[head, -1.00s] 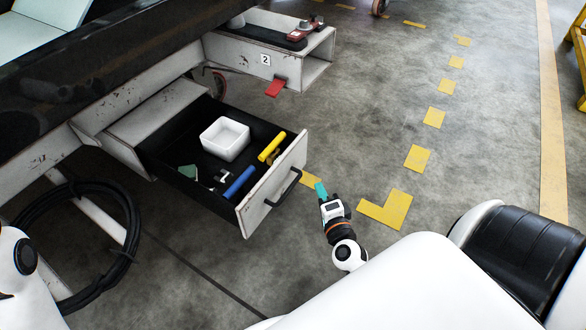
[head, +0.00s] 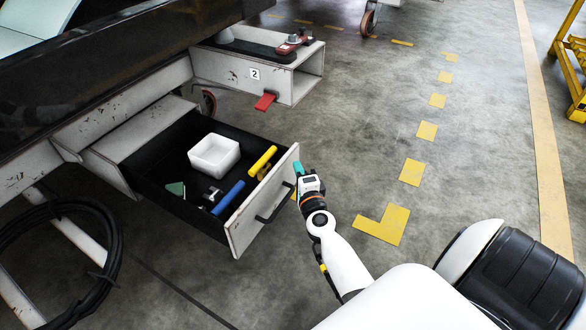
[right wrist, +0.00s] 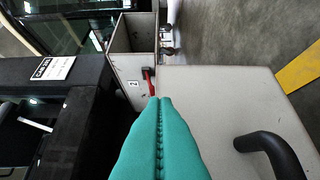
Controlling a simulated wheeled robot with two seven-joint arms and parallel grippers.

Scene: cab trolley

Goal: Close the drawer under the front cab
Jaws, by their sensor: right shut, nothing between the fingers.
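The drawer (head: 262,212) stands pulled out under the cab, its pale front panel facing right with a black handle (head: 275,203). Inside it lie a white bin (head: 214,156), a yellow cylinder (head: 262,160), a blue cylinder (head: 228,197) and small parts. My right gripper (head: 299,170) is shut and empty, at the far end of the drawer front, near its top edge. In the right wrist view its teal fingertips (right wrist: 163,110) are pressed together in front of the pale panel (right wrist: 215,110), with the handle (right wrist: 270,150) at lower right. Contact with the panel is unclear. My left gripper is out of view.
A grey trolley beam marked 2 (head: 275,72) with a red tab (head: 265,101) stands beyond the drawer. A coiled black hose (head: 105,250) hangs at left. Open floor with yellow markings (head: 385,222) lies to the right.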

